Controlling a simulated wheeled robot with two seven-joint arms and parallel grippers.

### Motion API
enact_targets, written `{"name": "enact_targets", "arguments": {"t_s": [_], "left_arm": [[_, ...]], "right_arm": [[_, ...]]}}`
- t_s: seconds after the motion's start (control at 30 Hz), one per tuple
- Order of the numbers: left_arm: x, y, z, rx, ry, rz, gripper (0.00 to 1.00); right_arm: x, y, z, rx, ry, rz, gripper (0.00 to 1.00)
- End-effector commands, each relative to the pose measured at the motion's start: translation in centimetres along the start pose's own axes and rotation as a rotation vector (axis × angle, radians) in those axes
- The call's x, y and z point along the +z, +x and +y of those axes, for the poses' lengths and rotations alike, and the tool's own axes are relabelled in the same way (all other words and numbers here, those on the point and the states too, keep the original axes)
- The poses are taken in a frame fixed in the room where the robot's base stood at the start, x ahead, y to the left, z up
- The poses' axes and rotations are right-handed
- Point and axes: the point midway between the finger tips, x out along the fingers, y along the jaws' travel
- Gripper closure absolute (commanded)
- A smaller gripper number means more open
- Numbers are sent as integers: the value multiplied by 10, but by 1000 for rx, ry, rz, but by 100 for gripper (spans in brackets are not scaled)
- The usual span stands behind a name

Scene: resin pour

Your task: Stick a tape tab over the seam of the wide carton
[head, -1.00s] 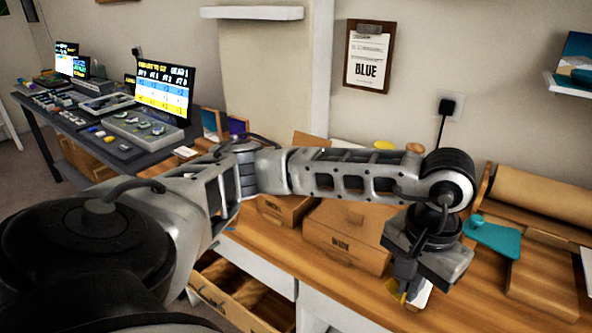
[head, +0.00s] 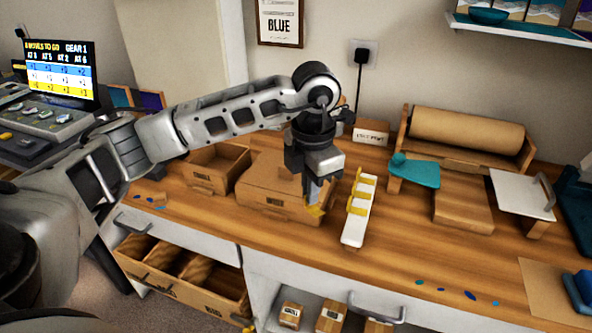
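The wide carton (head: 258,183) is a closed brown box on the wooden bench, with small dark print on its front that I cannot read surely. My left gripper (head: 314,203) points down at the carton's right end. A yellow tape tab (head: 315,211) shows at its fingertips, and the fingers look shut on it. I cannot tell whether the tab touches the carton. A white strip holder (head: 354,231) with several yellow tabs stands just right of the gripper. The carton's seam is partly hidden by my gripper. My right gripper is not in view.
An open brown box (head: 216,168) stands left of the carton. A small labelled box (head: 371,131), a brown paper roll (head: 465,133), a teal scoop-like piece (head: 415,172) and a white board (head: 520,195) stand behind and right. An open drawer (head: 180,285) juts out below. The front bench is mostly clear.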

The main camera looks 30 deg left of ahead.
Motion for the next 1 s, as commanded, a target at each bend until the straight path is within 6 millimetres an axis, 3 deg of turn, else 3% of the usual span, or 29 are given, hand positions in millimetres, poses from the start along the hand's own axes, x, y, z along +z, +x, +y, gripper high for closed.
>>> {"name": "enact_targets", "arguments": {"t_s": [0.4,0.6,0.8,1.0], "left_arm": [[6,2,40,-4,-1408,5,100],[6,2,55,-3,-1951,12,100],[6,2,62,-2,-2228,17,100],[6,9,63,-2,-2278,18,100]], "right_arm": [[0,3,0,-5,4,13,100],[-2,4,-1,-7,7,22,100],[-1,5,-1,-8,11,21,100],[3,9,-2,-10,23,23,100]]}}
